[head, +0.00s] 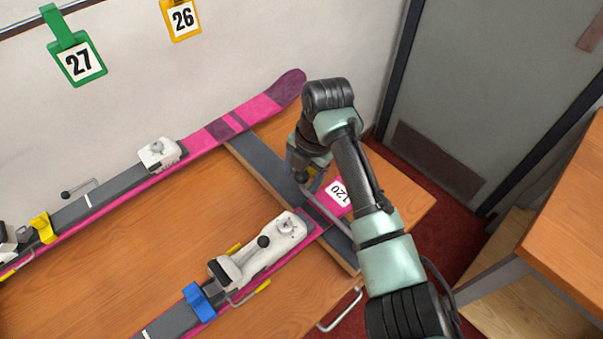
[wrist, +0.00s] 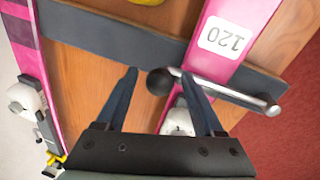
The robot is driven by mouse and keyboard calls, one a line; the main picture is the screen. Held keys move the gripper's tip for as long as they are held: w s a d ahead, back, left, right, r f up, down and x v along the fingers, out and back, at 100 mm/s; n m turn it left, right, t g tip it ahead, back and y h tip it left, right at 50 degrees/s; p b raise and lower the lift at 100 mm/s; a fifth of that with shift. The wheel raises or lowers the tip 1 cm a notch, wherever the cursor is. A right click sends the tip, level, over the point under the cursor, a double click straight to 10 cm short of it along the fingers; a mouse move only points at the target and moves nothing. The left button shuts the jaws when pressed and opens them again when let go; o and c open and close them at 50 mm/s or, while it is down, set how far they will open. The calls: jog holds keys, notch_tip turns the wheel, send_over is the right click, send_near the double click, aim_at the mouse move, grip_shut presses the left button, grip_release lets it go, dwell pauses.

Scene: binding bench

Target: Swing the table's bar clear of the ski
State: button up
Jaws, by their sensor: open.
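The near pink ski (head: 315,228), with a white 120 label, lies on the table; its labelled end also shows in the wrist view (wrist: 238,15). The table's silver bar (head: 323,210) lies across this ski. In the wrist view the bar (wrist: 230,92) runs from a black ball knob (wrist: 160,82) at its left end to its right end past the ski's edge. My gripper (wrist: 160,75) is open, with the knob between its fingertips in the picture. Contact cannot be told.
A dark cross rail (head: 262,163) runs under both skis. A second pink ski (head: 270,102) lies along the wall side. A white binding (head: 285,232) and blue clamp (head: 199,296) sit on the near ski. A wooden bench (head: 570,225) stands at right.

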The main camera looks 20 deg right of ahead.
jog(key=shift+f, duration=0.3)
grip_shut()
jog(key=shift+w, duration=0.1)
dwell(1.2)
